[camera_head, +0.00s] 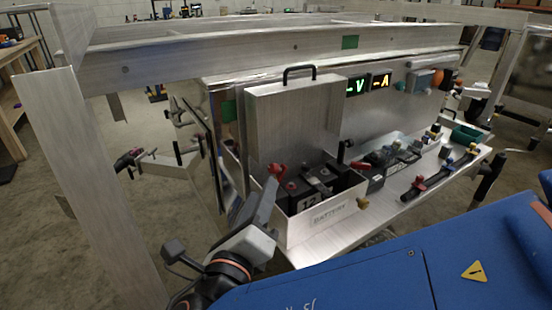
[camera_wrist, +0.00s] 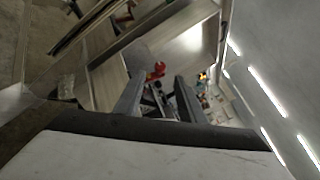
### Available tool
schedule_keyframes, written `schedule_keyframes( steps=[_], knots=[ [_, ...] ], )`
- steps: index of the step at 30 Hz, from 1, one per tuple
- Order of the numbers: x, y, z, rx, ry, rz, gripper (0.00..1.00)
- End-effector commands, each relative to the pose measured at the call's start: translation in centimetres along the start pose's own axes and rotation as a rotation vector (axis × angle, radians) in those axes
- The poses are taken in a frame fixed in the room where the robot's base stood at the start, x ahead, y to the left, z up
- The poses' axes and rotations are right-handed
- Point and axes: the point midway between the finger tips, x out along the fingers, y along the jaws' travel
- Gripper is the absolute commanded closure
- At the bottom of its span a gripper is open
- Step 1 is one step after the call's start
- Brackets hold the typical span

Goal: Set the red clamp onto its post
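The red clamp (camera_head: 277,170) shows at the left rear of the open battery box (camera_head: 296,236). In the wrist view the red clamp (camera_wrist: 157,70) lies just beyond the fingertips, in line with the gap between them. My gripper (camera_head: 268,192) is at the box's left side, close to the clamp in the picture; contact cannot be told. In the wrist view my gripper (camera_wrist: 159,78) has its two dark fingers apart, with nothing clearly held. A black battery (camera_head: 310,201) marked 12 sits in the box. Its post under the clamp cannot be made out.
A raised metal lid (camera_head: 290,118) with a black handle stands behind the battery. Lit V and A displays (camera_head: 367,84) are on the back panel. Several small parts and a black bar (camera_head: 426,184) occupy the shelf to the right. A metal frame beam (camera_head: 250,47) crosses above.

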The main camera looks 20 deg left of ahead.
Motion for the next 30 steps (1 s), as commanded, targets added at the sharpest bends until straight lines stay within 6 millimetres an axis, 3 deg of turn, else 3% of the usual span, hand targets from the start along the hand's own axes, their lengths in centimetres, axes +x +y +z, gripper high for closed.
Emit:
schedule_keyframes(
  steps=[30],
  knots=[
    [13.0,0.0,-0.1,0.0,0.002,-0.001,0.63]
  ],
)
